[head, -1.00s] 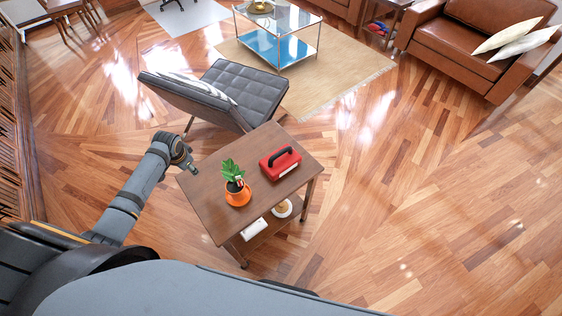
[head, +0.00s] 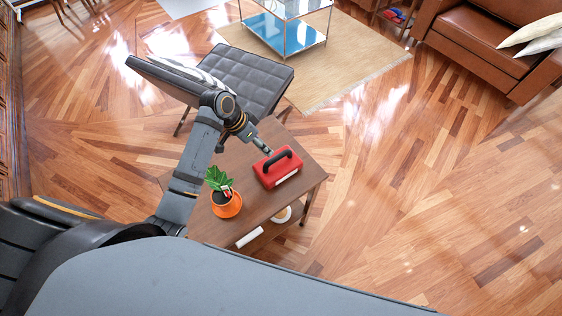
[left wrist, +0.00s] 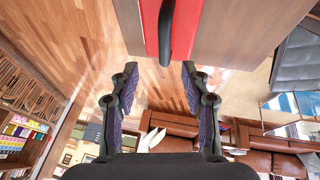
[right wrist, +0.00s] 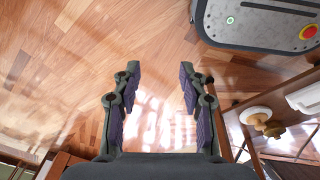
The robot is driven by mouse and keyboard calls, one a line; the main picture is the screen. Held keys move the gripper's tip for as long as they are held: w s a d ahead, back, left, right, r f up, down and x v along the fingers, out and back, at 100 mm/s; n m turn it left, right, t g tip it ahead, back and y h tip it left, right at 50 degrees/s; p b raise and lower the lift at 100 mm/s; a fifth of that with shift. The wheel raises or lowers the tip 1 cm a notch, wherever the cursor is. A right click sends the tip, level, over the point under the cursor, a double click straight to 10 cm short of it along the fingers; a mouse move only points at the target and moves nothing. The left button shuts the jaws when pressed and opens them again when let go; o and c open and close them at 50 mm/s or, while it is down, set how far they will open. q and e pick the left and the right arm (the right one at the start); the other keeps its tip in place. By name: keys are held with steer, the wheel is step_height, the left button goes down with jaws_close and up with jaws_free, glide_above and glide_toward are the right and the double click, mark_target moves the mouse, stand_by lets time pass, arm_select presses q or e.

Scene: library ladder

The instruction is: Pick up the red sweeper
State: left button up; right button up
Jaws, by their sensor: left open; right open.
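The red sweeper (head: 277,170), a red block with a black handle, lies on the small wooden table (head: 247,200). My left gripper (head: 262,146) is at its upper left edge in the head view, close to the handle; whether it touches cannot be told. In the left wrist view the sweeper (left wrist: 158,28) and its black handle lie ahead, between the lines of the two open fingertips (left wrist: 159,75), with nothing between the fingers. My right gripper (right wrist: 158,75) shows only in its own wrist view, open and empty, with the wood floor beyond.
An orange pot with a green plant (head: 226,203) stands on the table, left of the sweeper and near my left arm. A white object (head: 249,237) is on the lower shelf. A dark padded chair (head: 240,78) stands behind the table. Floor to the right is clear.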

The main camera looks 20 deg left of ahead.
mark_target(277, 156)
arm_select(q)
steer(key=x, duration=0.6)
steer(key=shift+w+a, duration=0.1)
steer(key=shift+w, duration=0.2)
steer(key=shift+w+f, duration=0.15)
steer(key=shift+f, duration=0.2)
steer(key=shift+w+d+f, duration=0.1)
steer(key=shift+d+f, duration=0.1)
steer(key=shift+d, duration=0.1)
steer(key=p+x, duration=0.1)
steer(key=x, duration=0.3)
steer(key=shift+w+d+f, duration=0.15)
steer(key=shift+w+f, duration=0.05)
steer(key=shift+f, duration=0.1)
jaws_close()
arm_select(e)
steer(key=shift+s+d+r, duration=0.1)
steer(key=shift+s, duration=0.75)
arm_select(q)
steer(key=shift+r, duration=0.1)
